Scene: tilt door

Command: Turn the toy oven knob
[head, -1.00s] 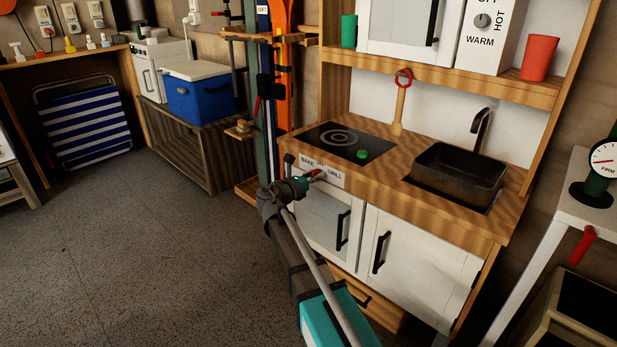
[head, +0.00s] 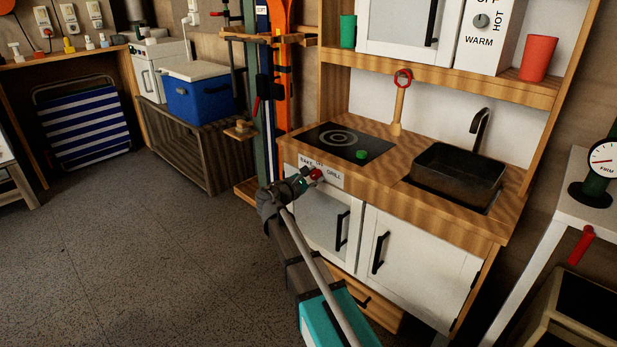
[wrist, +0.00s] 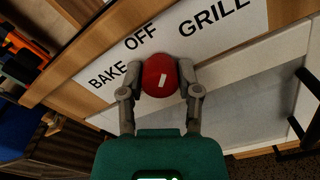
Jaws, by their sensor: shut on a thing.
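The red oven knob (wrist: 161,76) sits on a white panel (wrist: 205,30) lettered BAKE, OFF and GRILL. A white mark on the knob's face runs nearly upright, leaning a little right. My gripper (wrist: 160,84) is shut on the knob, one finger on each side.
Above the knob is the wooden counter (head: 390,177) with a black hob (head: 325,138) and a dark sink (head: 455,178). Another knob (head: 481,21) is on the upper microwave. A post with skis (head: 281,70) stands left of the kitchen. The floor at left is clear.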

